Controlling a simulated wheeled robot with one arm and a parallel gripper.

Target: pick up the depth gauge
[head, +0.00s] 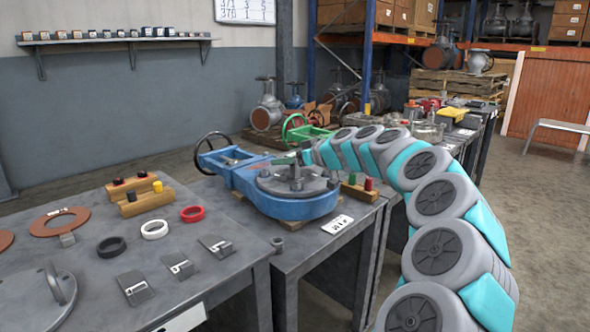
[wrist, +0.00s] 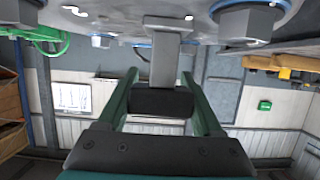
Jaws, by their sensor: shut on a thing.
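The depth gauge appears in the wrist view as a grey T-shaped metal piece (wrist: 166,55) with a dark block (wrist: 162,102) at its near end. My gripper (wrist: 160,76) has its two green fingers on either side of the dark block and is shut on it. The grey end of the gauge is close to the flange face; I cannot tell whether it touches. In the head view my gripper (head: 291,159) is low over the grey flange of the blue valve body (head: 290,205), and the gauge is mostly hidden there.
Large bolts (wrist: 248,22) stand on the flange close to my gripper. A wooden block with red and green plugs (head: 361,190) and a white label card (head: 337,224) lie to the right. The left bench (head: 190,260) holds rings, gaskets and metal clips. A black handwheel (head: 213,150) rises behind.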

